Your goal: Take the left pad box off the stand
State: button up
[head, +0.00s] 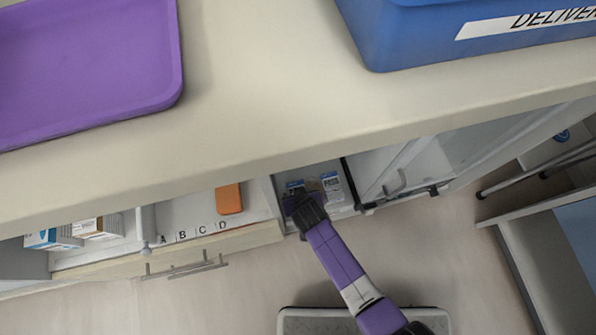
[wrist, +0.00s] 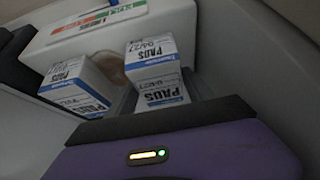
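Two white-and-blue pad boxes stand side by side in the wrist view. The left pad box (wrist: 76,88) is turned at an angle, and the right pad box (wrist: 155,72) shows its label clearly. In the head view, the left pad box (head: 295,185) is partly hidden by my gripper, and the right pad box (head: 332,183) is just to the right. My gripper (head: 307,206) is at the front of their grey compartment. I cannot tell whether it touches a box, or how far its fingers are apart. The stand under the boxes is not clearly visible.
A tan round object (wrist: 110,66) sits between the boxes, with a white container (wrist: 85,28) behind. To the left is a drawer lettered A to D (head: 185,215) with an orange item (head: 229,199). The counter (head: 260,90) overhangs, carrying a purple tray (head: 85,65) and blue bin (head: 420,35).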

jog(key=c, duration=1)
